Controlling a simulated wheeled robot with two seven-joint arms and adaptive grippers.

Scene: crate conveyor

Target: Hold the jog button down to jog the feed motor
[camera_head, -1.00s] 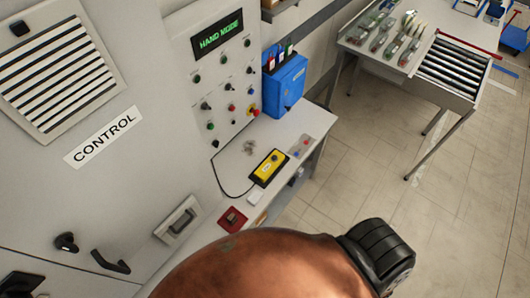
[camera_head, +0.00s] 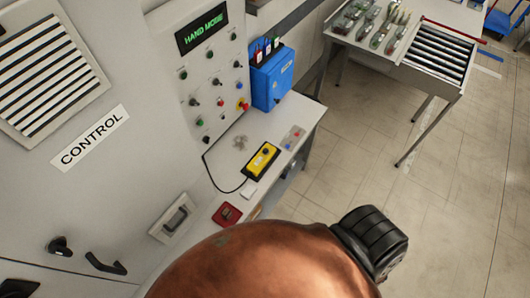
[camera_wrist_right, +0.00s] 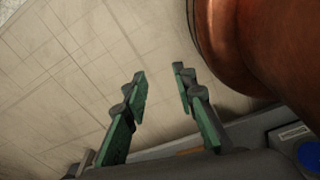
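A yellow pendant box (camera_head: 261,161) with a dark button lies on the white shelf under the control panel, and a cable runs from it to the left. I cannot read a label on its button. The control panel (camera_head: 216,80) carries several small buttons and knobs, and its display (camera_head: 202,28) reads HAND MODE. My right gripper (camera_wrist_right: 160,76) is open and empty in the right wrist view, with bare floor behind its green fingers. Neither gripper shows in the head view, so the right gripper's distance from the pendant cannot be told.
A blue holder (camera_head: 272,79) hangs beside the panel. A red block (camera_head: 227,214) and a small panel with coloured buttons (camera_head: 293,138) are on the shelf (camera_head: 232,165). A roller conveyor (camera_head: 434,56) stands at the back right. The floor (camera_head: 440,185) between is clear.

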